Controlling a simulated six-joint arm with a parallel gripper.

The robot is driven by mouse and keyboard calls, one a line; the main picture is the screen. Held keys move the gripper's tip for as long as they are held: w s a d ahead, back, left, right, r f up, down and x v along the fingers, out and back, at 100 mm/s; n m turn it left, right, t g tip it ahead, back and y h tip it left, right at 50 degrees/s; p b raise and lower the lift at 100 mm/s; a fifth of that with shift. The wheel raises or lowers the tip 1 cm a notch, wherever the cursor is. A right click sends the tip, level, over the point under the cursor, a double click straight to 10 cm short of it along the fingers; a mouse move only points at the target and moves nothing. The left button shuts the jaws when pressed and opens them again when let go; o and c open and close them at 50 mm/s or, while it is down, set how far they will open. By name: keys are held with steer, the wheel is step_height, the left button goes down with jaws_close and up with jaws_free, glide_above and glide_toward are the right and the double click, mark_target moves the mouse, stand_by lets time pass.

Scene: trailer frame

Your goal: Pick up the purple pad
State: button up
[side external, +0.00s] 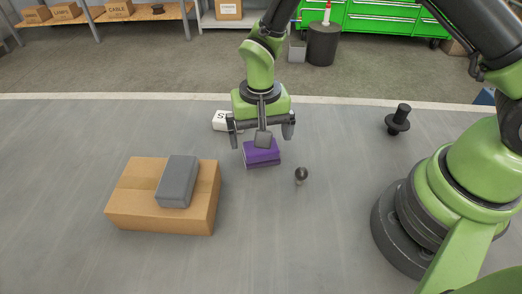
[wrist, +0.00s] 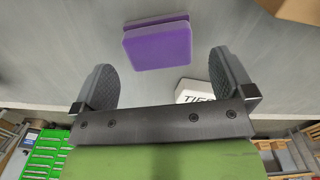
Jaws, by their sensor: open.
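The purple pad (side external: 261,153) lies flat on the grey surface, near the middle of the side view. It shows whole in the wrist view (wrist: 158,43), at the top, beyond my fingertips. My gripper (side external: 262,132) is open and empty, pointing down above and just behind the pad. In the wrist view its two dark fingers (wrist: 163,78) are spread wider than the pad, which is apart from both. In the side view a wrist part overlaps the pad's top edge.
A white lettered block (side external: 221,121) lies behind the gripper, close to one finger. A cardboard box (side external: 130,203) with a grey block (side external: 177,181) on top stands at left. A small dark knob (side external: 301,175) is right of the pad; a black spool-like part (side external: 398,120) stands farther right.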

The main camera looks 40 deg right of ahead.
mark_target(261, 152)
step_height(261, 152, down, 5)
steer(key=shift+d+r, duration=0.1)
steer(key=shift+r, duration=0.05)
steer(key=shift+c, duration=0.2)
steer(key=c, duration=0.8)
steer(key=shift+r, duration=0.15)
